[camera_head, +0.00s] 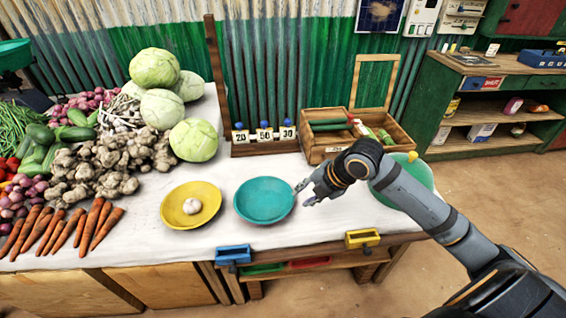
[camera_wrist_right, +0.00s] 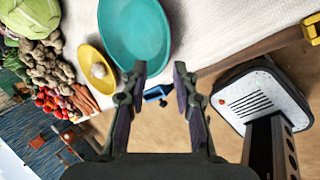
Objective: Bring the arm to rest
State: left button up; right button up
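My right arm reaches in from the lower right in the head view. Its right gripper (camera_head: 301,194) is over the white table, just right of the teal bowl (camera_head: 264,200). In the right wrist view, the right gripper (camera_wrist_right: 160,70) has its two fingers apart with nothing between them. The teal bowl (camera_wrist_right: 135,32) is empty and lies beyond the fingertips there. A yellow plate (camera_head: 175,208) with a whitish bulb (camera_head: 192,206) on it stands left of the teal bowl. My left gripper is in neither view.
A green bowl (camera_head: 416,177) stands partly behind my right forearm. A wooden box (camera_head: 322,151) with an open lid and a rack of numbered weights (camera_head: 264,134) stand at the back. Vegetables such as carrots (camera_head: 62,229) and cabbages (camera_head: 154,68) fill the left side.

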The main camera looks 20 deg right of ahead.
jog(key=s+f+m+g+h, duration=0.1)
jog(key=s+f+m+h, duration=0.1)
jog(key=s+f+m, duration=0.8)
jog(key=s+f+m+g+h, duration=0.15)
jog(key=s+f+m, duration=0.3)
jog(key=m, duration=0.85)
jog(key=s+d+f+p, duration=0.1)
jog(key=s+f+p, duration=0.15)
jog(key=f, duration=0.85)
jog(key=s+d+f+p, duration=0.1)
jog(key=f+p, duration=0.2)
jog(key=f, duration=0.8)
jog(key=s+f+g+p, duration=0.1)
jog(key=s+f, duration=0.4)
jog(key=s, duration=0.4)
jog(key=s+d+f+m+p, duration=0.1)
jog(key=s+f+p, duration=0.1)
jog(key=s+f, duration=0.4)
jog(key=s, duration=0.3)
jog(key=shift+g+h+p, duration=0.3)
jog(key=shift+g+h, duration=0.05)
jog(key=shift+s+d, duration=0.1)
